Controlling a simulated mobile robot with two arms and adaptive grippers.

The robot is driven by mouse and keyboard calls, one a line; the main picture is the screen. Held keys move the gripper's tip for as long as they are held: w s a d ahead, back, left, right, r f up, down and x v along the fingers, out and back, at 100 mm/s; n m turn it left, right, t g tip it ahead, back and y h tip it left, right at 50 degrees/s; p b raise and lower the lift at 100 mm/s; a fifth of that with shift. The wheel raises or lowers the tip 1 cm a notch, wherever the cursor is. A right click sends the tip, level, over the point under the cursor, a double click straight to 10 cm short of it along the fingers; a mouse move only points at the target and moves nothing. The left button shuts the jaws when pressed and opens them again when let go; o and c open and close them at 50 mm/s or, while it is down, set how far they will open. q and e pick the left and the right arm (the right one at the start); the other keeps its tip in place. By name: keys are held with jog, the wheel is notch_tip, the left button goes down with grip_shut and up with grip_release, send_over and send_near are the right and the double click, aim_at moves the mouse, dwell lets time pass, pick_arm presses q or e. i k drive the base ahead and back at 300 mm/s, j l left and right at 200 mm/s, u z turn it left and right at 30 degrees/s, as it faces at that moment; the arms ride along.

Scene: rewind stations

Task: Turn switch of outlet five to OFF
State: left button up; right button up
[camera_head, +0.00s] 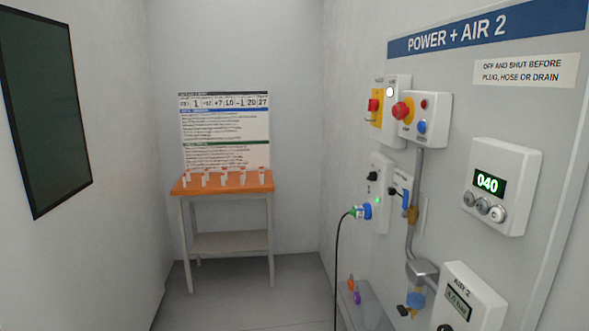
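A white outlet box (381,162) is on the right wall panel, seen at a steep angle. It has a small black switch knob (372,176) near its top and a lit green lamp (377,200). A blue and green plug (362,211) sits at its lower part, with a black cable (337,265) hanging down. No number five is readable on it, and I cannot tell the switch's position. Neither of my grippers is in view.
The wall panel (560,170) also bears a red rotary switch (374,104), a red push button (402,110), a display reading 040 (487,184) and a grey pipe (413,180). An orange-topped table (222,183) stands at the back. The floor (240,290) ahead is clear.

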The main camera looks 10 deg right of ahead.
aim_at(373, 175)
jog(key=i+j+u, duration=0.25)
jog(key=i, duration=0.45)
jog(key=i+u, duration=0.25)
jog(key=i, duration=0.45)
jog(key=i+j+z, duration=0.1)
jog(key=i+z, duration=0.4)
jog(key=i+j+z, duration=0.2)
jog(key=z, duration=0.25)
jog(key=i+j+z, duration=0.35)
jog(key=z, duration=0.15)
